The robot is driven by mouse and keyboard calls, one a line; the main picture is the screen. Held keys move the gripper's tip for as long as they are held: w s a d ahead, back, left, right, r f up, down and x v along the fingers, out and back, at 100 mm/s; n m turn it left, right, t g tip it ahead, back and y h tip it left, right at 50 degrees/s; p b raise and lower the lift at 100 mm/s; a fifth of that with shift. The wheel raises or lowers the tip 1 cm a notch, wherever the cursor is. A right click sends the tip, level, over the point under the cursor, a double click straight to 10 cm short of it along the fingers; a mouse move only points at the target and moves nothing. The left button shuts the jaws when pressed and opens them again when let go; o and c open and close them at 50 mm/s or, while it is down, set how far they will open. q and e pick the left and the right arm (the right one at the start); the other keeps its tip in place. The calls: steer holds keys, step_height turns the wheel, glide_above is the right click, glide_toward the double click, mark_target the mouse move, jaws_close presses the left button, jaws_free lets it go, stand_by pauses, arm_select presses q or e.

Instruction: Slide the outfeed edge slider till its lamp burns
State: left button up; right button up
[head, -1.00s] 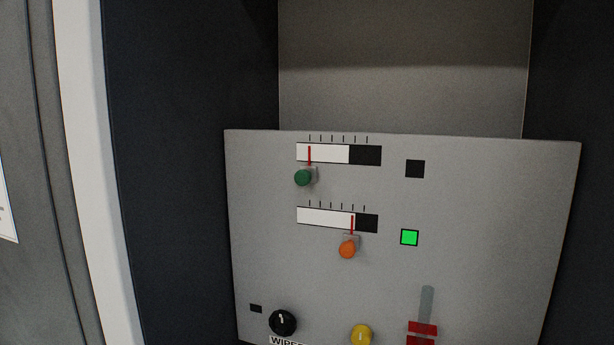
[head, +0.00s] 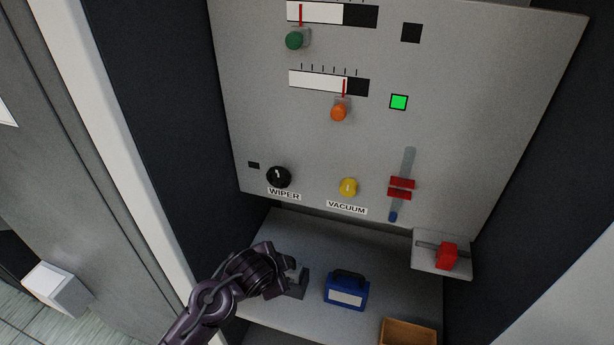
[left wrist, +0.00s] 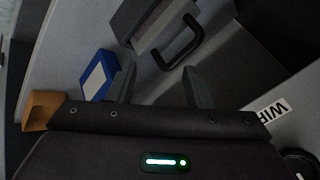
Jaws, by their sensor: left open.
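The grey panel (head: 470,100) carries two horizontal scales. The upper has a green knob (head: 295,40), a red pointer near its left end and a dark square lamp (head: 411,33). The lower has an orange knob (head: 339,112), its red pointer near the white strip's right end, and a lamp (head: 398,102) lit green. No readable label shows which is the outfeed edge slider. My left gripper (head: 297,279) is open below the panel, over the shelf, apart from both knobs. Its spread fingers show in the left wrist view (left wrist: 161,88). My right gripper is not in view.
Below are a black WIPER dial (head: 279,177), a yellow VACUUM knob (head: 348,187), a vertical slot with red blocks (head: 401,188) and a red block on a ledge (head: 446,256). A blue box (head: 346,290) and an orange-brown tray (head: 408,323) stand on the shelf.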

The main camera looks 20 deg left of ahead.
mark_target(293, 41)
arm_select(q)
steer(key=w+d+r+m+t+p, duration=0.1)
steer(key=w+r+m+t, duration=0.45)
steer(key=r, duration=0.85)
steer(key=w+d+r+m+t, duration=0.1)
steer(key=w+r+m, duration=0.2)
steer(key=r+m, duration=0.85)
steer(key=s+a+r+m+t, duration=0.1)
steer(key=s+r+m+t, duration=0.1)
steer(key=r+m, duration=0.65)
steer(key=s+r+m+t, duration=0.2)
steer(key=r+m, duration=0.1)
steer(key=r, duration=1)
steer(key=w, duration=0.7)
steer(key=shift+w+d+b, duration=0.2)
steer(key=shift+w+b, duration=0.2)
steer(key=shift+c, duration=0.3)
